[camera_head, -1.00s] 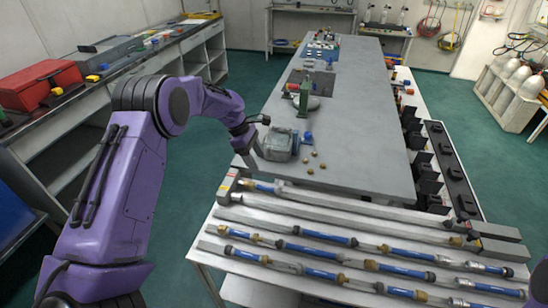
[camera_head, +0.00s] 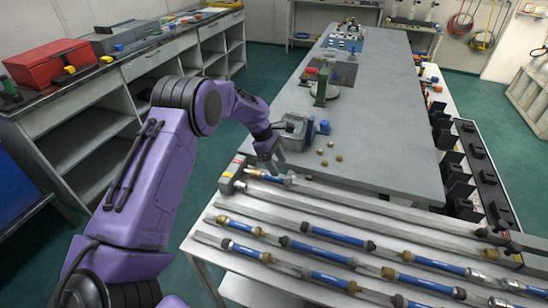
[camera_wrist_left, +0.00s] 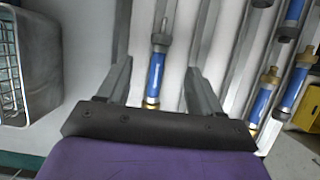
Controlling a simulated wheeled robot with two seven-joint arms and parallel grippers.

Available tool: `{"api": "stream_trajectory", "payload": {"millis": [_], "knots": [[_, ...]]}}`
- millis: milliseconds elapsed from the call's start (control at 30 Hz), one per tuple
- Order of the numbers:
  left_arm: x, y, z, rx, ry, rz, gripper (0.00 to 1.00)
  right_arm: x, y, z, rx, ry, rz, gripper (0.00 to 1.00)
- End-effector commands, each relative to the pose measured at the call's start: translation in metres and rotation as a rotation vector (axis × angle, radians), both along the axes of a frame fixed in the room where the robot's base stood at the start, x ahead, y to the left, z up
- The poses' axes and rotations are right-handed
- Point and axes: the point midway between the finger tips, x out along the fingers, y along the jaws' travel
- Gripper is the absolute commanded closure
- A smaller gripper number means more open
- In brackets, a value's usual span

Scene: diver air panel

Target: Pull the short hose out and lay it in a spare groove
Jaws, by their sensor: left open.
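The short hose (camera_head: 268,177), blue with metal end fittings, lies at the left end of the rearmost groove on the grooved rack (camera_head: 207,238), beside a grey end block (camera_head: 231,177). In the left wrist view the hose (camera_wrist_left: 156,75) runs lengthwise between the two fingers, with a dark fitting at its far end and a brass one nearer. My left gripper (camera_head: 268,165) is open just above the hose; neither finger visibly grips it. Several other blue hoses, such as one in the middle (camera_head: 337,234), lie in the nearer grooves. My right gripper is out of view.
A grey metal box (camera_head: 291,128), a blue fitting (camera_head: 324,127) and several small brass pieces (camera_head: 338,158) sit on the grey table (camera_head: 376,130) behind the rack. Black holders (camera_head: 457,170) line its right side. The rearmost groove looks bare right of the short hose.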

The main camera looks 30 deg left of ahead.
Motion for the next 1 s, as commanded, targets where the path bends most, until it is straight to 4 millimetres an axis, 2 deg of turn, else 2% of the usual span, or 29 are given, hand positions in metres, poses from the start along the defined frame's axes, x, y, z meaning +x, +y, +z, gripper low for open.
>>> {"api": "stream_trajectory", "payload": {"millis": [200,333,467,700,767,900,933,1000], "knots": [[0.004,-0.018,-0.042,0.0,0.002,0.0,0.34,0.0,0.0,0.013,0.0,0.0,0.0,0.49],[0.006,-0.025,-0.06,0.001,0.0,0.0,0.34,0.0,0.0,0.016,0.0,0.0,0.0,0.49],[0.007,-0.028,-0.069,0.0,-0.001,0.0,0.34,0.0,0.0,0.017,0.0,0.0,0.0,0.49],[0.008,-0.029,-0.07,0.0,-0.001,0.002,0.34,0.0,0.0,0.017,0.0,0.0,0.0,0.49],[0.007,-0.028,-0.071,0.0,-0.001,0.002,0.51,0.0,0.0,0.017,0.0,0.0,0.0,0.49],[0.007,-0.028,-0.07,0.0,-0.001,0.002,0.96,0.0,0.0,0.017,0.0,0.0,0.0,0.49],[0.007,-0.028,-0.07,0.0,-0.001,0.002,1.0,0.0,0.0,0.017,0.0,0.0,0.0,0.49],[0.008,-0.028,-0.07,0.0,-0.001,0.002,1.0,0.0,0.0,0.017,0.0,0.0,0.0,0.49]]}}
